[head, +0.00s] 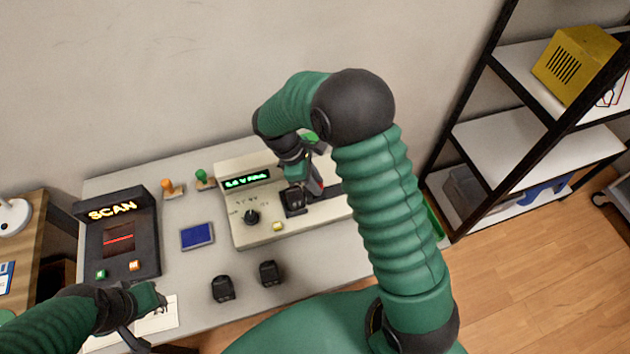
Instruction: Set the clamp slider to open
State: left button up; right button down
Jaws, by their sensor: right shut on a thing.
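A black SCAN unit (135,251) stands at the left. A blue pad (197,236), two dark blocks (222,289) and orange (172,188) and green (203,179) stamp-like pieces lie around the device. A black-framed shelf (478,130) stands at the right.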

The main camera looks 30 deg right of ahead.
aim_at(326, 192)
dwell(0.9)
jog(key=shift+s+d+r+p, duration=0.1)
jog(key=shift+s+d+p, duration=0.1)
jog(key=shift+d+p, duration=0.3)
jog(key=shift+s+d+r+p, duration=0.15)
jog(key=shift+d+p, duration=0.15)
jog(key=shift+d, duration=0.4)
jog(key=shift+d+f, duration=0.2)
jog(key=shift+d, duration=0.1)
jog(key=c, duration=1.4)
grip_release()
jog(key=shift+o, duration=0.7)
jog(key=shift+d+f, duration=0.1)
jog(key=shift+d, duration=0.1)
jog(key=p+v, duration=0.1)
jog(key=v, duration=1.5)
jog(key=shift+r, duration=0.4)
